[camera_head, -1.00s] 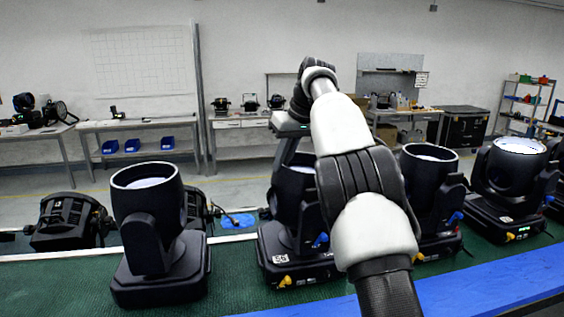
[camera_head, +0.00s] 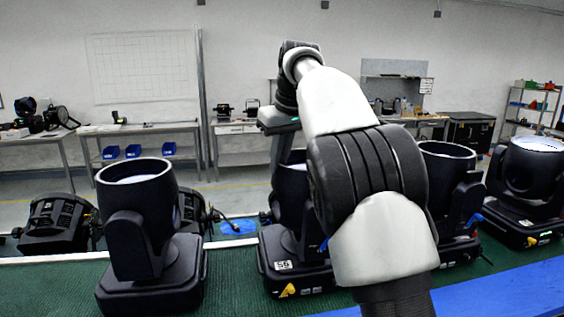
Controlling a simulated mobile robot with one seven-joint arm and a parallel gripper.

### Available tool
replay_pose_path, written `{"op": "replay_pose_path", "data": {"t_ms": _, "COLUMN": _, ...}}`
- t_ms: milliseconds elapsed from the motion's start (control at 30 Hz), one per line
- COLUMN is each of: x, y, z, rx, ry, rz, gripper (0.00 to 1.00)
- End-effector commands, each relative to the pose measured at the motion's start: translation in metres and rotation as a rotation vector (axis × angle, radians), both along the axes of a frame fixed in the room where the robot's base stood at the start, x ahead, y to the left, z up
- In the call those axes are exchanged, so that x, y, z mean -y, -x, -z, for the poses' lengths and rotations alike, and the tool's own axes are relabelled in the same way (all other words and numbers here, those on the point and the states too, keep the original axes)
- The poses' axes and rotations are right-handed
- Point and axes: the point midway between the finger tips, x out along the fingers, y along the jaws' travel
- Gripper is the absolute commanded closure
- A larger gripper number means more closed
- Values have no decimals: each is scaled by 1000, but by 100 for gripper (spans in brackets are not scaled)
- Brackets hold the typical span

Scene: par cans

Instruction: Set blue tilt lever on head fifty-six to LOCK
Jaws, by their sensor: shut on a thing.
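The middle black moving head (camera_head: 291,210) stands on a black base with a small white label (camera_head: 284,265); its digits are too small to read surely. A blue lever (camera_head: 323,244) shows low on its right side, partly covered by my arm, so its setting cannot be read. A yellow lever (camera_head: 287,290) is at the front of the base. My gripper (camera_head: 279,150) hangs down at the far left of the head's rim. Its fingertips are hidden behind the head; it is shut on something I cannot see.
Another black head (camera_head: 136,215) stands to the left, with two more (camera_head: 447,190) (camera_head: 530,175) to the right. All stand on a green mat (camera_head: 232,285) with a blue strip (camera_head: 480,290) in front. My arm hides much of the centre.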

Motion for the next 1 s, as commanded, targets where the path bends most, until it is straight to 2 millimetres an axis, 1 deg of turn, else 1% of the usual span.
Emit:
{"op": "replay_pose_path", "data": {"t_ms": 233, "x": -2, "y": 1, "z": 1, "rx": -2, "ry": 0, "rz": -6, "gripper": 100}}
{"op": "replay_pose_path", "data": {"t_ms": 267, "x": -2, "y": 1, "z": 1, "rx": -2, "ry": 0, "rz": -6, "gripper": 87}}
{"op": "replay_pose_path", "data": {"t_ms": 300, "x": -2, "y": 1, "z": 1, "rx": -2, "ry": 0, "rz": -6, "gripper": 81}}
{"op": "replay_pose_path", "data": {"t_ms": 333, "x": -2, "y": 1, "z": 1, "rx": -2, "ry": 0, "rz": -6, "gripper": 76}}
{"op": "replay_pose_path", "data": {"t_ms": 367, "x": -2, "y": 1, "z": 1, "rx": -3, "ry": 0, "rz": -5, "gripper": 74}}
{"op": "replay_pose_path", "data": {"t_ms": 667, "x": -1, "y": 1, "z": -1, "rx": -2, "ry": 0, "rz": -2, "gripper": 74}}
{"op": "replay_pose_path", "data": {"t_ms": 767, "x": 1, "y": 3, "z": -9, "rx": -2, "ry": 0, "rz": -3, "gripper": 74}}
{"op": "replay_pose_path", "data": {"t_ms": 867, "x": 3, "y": 7, "z": -25, "rx": 1, "ry": -1, "rz": -2, "gripper": 74}}
{"op": "replay_pose_path", "data": {"t_ms": 1000, "x": 9, "y": 16, "z": -57, "rx": 1, "ry": -1, "rz": -2, "gripper": 74}}
